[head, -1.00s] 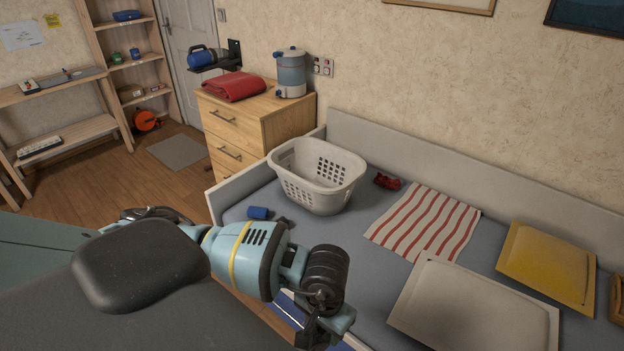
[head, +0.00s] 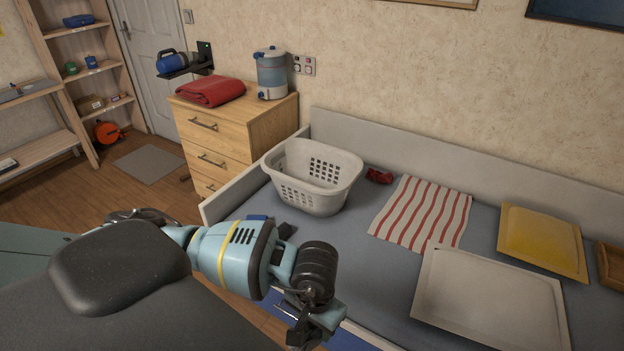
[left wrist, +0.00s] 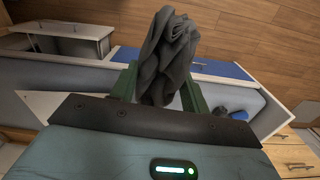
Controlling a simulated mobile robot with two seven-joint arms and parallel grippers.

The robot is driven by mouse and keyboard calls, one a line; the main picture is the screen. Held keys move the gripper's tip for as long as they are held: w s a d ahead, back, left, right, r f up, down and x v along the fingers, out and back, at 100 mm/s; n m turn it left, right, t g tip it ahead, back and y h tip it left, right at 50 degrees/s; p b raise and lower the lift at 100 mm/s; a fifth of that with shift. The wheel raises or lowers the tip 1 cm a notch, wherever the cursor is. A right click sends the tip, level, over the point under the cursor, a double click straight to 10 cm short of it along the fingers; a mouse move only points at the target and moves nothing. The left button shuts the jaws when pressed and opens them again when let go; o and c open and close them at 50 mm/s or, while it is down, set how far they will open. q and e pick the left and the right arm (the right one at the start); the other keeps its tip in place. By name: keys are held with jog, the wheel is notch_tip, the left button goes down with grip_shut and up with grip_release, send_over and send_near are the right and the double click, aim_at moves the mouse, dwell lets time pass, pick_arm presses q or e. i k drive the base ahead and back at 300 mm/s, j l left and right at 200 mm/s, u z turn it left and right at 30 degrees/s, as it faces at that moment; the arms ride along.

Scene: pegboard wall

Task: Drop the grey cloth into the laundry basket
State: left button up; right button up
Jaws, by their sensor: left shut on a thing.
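The grey cloth (left wrist: 165,60) hangs bunched between the green fingers of my left gripper (left wrist: 158,88) in the left wrist view. The gripper is shut on it. In the head view my left arm (head: 315,325) reaches in at the bottom, and the cloth is hidden there. The laundry basket (head: 312,190) is a white, open-topped basket with holes in its sides. It stands upright on the bed's grey surface, beyond and above my left gripper in the picture, apart from it. My right gripper is not in view.
A red-striped cloth (head: 423,213), a white tray-like panel (head: 490,300), a yellow one (head: 540,240) and a small red item (head: 379,176) lie right of the basket. A wooden drawer unit (head: 235,130) stands behind it. The bed has a raised back edge (head: 420,150).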

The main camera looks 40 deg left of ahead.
aim_at(302, 209)
jog(key=k+j+z, duration=0.1)
jog(key=j+z, duration=0.15)
jog(key=j, duration=0.5)
jog(key=j+z, duration=0.2)
jog(key=j, duration=0.6)
jog(key=i+j+z, duration=0.1)
jog(key=j, duration=0.25)
jog(key=i+j+z, duration=0.15)
jog(key=j, duration=0.25)
jog(key=i+j, duration=0.15)
jog(key=j, duration=0.15)
jog(key=i+j+z, duration=0.1)
jog(key=j, duration=0.2)
jog(key=i, duration=0.05)
